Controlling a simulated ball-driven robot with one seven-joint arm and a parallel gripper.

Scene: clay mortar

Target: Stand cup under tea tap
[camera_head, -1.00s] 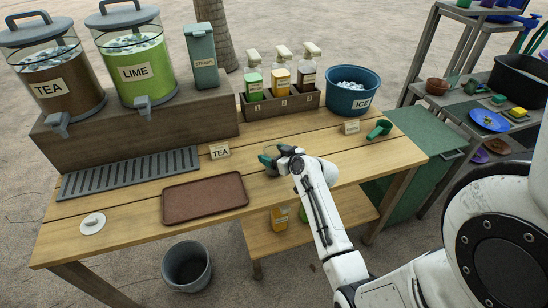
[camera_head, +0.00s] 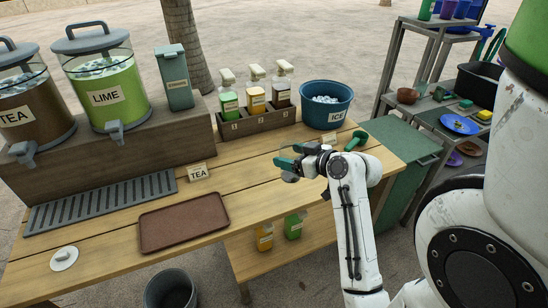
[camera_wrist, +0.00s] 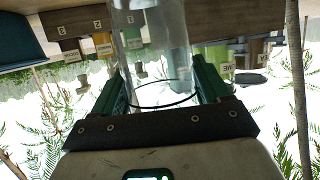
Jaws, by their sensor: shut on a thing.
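My gripper (camera_head: 288,162) is over the right part of the wooden table, with a clear cup (camera_head: 290,177) between its fingers. In the wrist view the clear cup (camera_wrist: 158,60) sits between the two green fingers, and the gripper is shut on it. In the head view the cup is small and mostly hidden, so I cannot tell whether it touches the table. The tea dispenser (camera_head: 28,115) stands at the far left on a wooden riser. Its grey tap (camera_head: 22,151) overhangs the slotted drip tray (camera_head: 100,200).
A lime dispenser (camera_head: 103,85) stands beside the tea one. A TEA card (camera_head: 198,173) and brown tray (camera_head: 184,221) lie between my gripper and the drip tray. Syrup bottles (camera_head: 257,98) and an ice bucket (camera_head: 326,105) stand at the back. A white disc (camera_head: 64,258) lies front left.

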